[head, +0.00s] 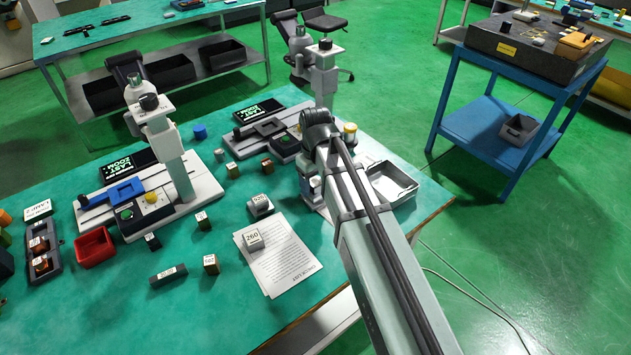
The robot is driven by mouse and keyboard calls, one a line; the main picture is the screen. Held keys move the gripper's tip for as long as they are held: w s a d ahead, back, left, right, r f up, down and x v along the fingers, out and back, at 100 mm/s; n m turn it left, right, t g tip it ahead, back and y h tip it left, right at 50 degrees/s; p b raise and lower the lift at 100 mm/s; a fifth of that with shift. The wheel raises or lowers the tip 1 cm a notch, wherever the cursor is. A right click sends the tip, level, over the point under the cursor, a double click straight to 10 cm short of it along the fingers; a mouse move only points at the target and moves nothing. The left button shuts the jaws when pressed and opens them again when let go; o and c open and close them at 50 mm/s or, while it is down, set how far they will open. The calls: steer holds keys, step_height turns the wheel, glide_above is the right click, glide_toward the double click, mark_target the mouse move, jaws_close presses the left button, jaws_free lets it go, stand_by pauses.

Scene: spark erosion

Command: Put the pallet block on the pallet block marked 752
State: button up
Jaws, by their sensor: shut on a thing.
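A grey-white block marked 260 (253,239) rests on the printed sheet (280,258), left of my gripper. A similar numbered block (260,206) sits just behind it, its number too small to read surely. I cannot tell which block is marked 752.
Several small labelled blocks stand nearby, one dark block (210,265) among them. A long grey bar (168,276), a red bin (94,247) and a left stand (172,165) are further left. A grey metal tray (391,184) lies right of my gripper, near the table edge.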

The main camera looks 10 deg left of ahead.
mark_target(316, 182)
steer(key=o, duration=1.4)
steer(key=shift+o, duration=0.2)
step_height(316, 182, up, 12)
steer(key=shift+r, duration=0.15)
